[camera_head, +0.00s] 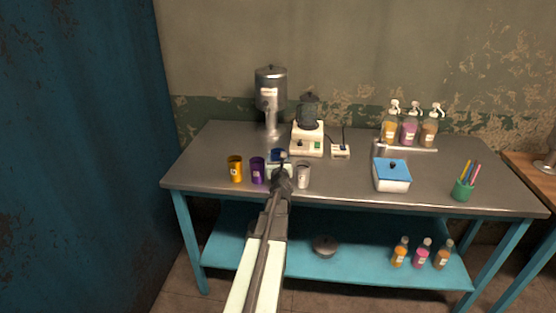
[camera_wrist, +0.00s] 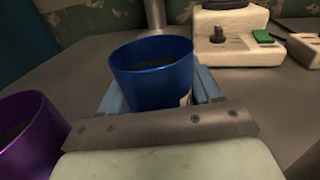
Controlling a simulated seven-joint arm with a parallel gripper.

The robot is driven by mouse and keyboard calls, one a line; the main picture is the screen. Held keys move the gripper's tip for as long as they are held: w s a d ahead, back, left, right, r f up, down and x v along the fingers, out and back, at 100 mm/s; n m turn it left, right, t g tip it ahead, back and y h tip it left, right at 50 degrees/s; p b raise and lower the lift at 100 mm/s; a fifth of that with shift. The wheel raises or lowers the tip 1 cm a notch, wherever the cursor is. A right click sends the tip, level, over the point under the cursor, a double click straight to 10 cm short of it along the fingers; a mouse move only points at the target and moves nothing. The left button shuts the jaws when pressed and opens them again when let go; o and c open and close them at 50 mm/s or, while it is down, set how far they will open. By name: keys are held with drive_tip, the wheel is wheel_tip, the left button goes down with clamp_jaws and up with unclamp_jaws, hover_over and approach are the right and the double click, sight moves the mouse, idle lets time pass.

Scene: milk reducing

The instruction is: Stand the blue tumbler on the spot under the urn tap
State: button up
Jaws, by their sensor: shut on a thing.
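The blue tumbler (camera_wrist: 150,82) stands upright between my gripper's fingers (camera_wrist: 158,98) in the wrist view, and the gripper is shut on it. In the head view the blue tumbler (camera_head: 276,154) is mostly hidden behind my gripper (camera_head: 279,168), with only its blue rim area showing. The urn (camera_head: 271,88) is a metal tank on a stand at the back left of the table, behind the tumbler. Its tap and the spot under it are too small or hidden to make out. In the wrist view the urn's stand (camera_wrist: 155,15) shows just behind the tumbler.
A purple tumbler (camera_head: 258,171) and a yellow one (camera_head: 235,169) stand left of my gripper; a grey cup (camera_head: 303,175) stands close on its right. A white blender (camera_head: 307,138) stands right of the urn. A blue-lidded box (camera_head: 391,175) is farther right. The table's left back is clear.

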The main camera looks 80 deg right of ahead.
idle(0.3)
drive_tip(key=o, duration=0.9)
drive_tip(key=shift+f, duration=0.15)
drive_tip(key=shift+r, duration=0.2)
drive_tip(key=a, duration=0.4)
drive_tip(key=s+a, duration=0.1)
drive_tip(key=a, duration=0.3)
drive_tip(key=s+a, duration=0.1)
drive_tip(key=a, duration=0.3)
drive_tip(key=shift+s, duration=0.15)
drive_tip(key=shift+c, duration=0.2)
